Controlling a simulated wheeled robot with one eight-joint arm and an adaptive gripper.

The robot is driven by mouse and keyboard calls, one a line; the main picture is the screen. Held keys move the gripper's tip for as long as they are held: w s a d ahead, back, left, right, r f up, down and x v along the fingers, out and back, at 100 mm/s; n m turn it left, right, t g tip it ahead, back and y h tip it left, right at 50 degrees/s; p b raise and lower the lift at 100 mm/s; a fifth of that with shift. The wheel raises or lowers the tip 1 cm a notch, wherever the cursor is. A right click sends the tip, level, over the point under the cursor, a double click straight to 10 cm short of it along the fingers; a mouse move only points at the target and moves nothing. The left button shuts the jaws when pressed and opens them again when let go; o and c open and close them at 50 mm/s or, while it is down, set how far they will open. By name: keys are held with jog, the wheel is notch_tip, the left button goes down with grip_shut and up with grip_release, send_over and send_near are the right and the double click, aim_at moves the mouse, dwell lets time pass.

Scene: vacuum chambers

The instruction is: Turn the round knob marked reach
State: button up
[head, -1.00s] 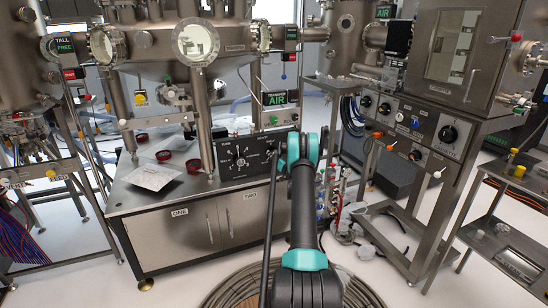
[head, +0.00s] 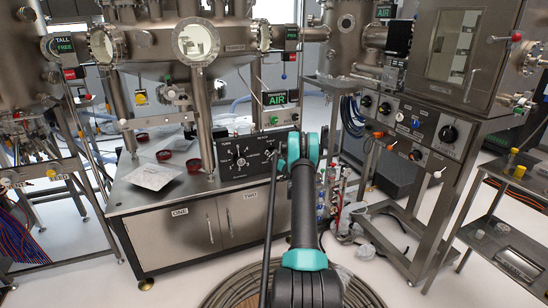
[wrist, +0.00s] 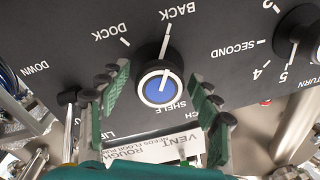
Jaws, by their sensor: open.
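The round reach knob (wrist: 159,85) shows in the wrist view, upside down, as a black knob with a blue centre and pale ring. Its label is partly hidden, with only the end "CH" showing. Its white pointer line faces the BACK mark; DOCK and SHELF are also marked around it. My gripper (wrist: 160,82) is open, with one green-padded finger on each side of the knob. Gaps show between fingers and knob. In the head view my arm reaches to the right end of the black control panel (head: 230,170), and hides the gripper and knob.
A second black knob (wrist: 297,42) is at the right of the wrist view, with numbered marks. In the head view, the steel bench (head: 125,198) carries red-rimmed dishes, and a chamber leg (head: 203,125) stands close by the panel.

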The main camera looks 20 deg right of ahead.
jog(key=s+d, duration=0.1)
jog(key=s, duration=1.1)
jog(key=shift+d+f, duration=0.15)
jog(key=shift+f, duration=0.2)
jog(key=shift+o, duration=0.2)
jog(key=shift+w, duration=0.1)
dwell(1.5)
